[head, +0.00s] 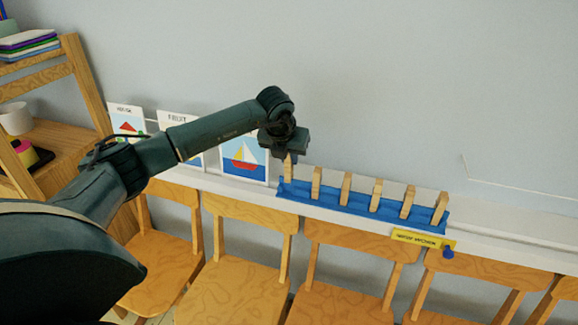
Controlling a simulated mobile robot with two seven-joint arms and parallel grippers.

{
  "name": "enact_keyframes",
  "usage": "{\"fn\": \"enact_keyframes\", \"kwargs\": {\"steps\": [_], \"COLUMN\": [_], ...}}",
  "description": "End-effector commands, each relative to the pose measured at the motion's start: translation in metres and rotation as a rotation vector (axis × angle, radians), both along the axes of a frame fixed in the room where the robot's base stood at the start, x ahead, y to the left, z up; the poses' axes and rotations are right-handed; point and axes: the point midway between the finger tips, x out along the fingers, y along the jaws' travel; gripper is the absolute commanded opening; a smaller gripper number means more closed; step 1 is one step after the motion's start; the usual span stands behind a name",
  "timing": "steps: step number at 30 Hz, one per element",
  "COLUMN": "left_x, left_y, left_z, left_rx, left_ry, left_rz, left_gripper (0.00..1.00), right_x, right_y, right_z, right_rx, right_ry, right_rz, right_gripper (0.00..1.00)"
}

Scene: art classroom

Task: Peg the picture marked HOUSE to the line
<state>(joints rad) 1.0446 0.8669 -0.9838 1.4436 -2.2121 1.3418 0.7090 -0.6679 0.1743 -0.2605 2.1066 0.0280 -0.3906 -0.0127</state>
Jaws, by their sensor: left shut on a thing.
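The picture marked HOUSE (127,121), with a red roof shape, leans against the wall at the left. My left arm partly covers its lower part. My left gripper (288,154) points down at the left end of a blue rack (300,194) and is shut on a wooden peg (288,172). The peg is upright at the rack; I cannot tell whether it still touches it. Several other wooden pegs (345,188) stand in a row along the rack. I cannot make out the line clearly. My right gripper is not in view.
A picture marked FRUIT (178,118) and a sailboat picture (245,165) stand beside the HOUSE picture, partly behind my arm. Wooden chairs (235,265) line the front of the ledge (510,225). A yellow label (420,238) is below the rack. A wooden shelf (85,85) stands left.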

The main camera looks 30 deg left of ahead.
Motion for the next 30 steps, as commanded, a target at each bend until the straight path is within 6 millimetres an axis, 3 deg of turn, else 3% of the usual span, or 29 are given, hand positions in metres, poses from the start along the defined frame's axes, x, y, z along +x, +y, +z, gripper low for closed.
{"fn": "enact_keyframes", "kwargs": {"steps": [15,30], "left_x": [0.0,-0.008], "left_y": [0.0,-0.001], "left_z": [0.026,0.029], "left_rx": [0.001,0.002], "left_ry": [0.0,-0.001], "left_rz": [0.0,0.0], "left_gripper": [0.03,0.03], "right_x": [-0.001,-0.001], "right_y": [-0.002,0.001], "right_z": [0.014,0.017], "right_rx": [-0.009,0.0], "right_ry": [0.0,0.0], "right_rz": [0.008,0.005], "right_gripper": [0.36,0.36]}}
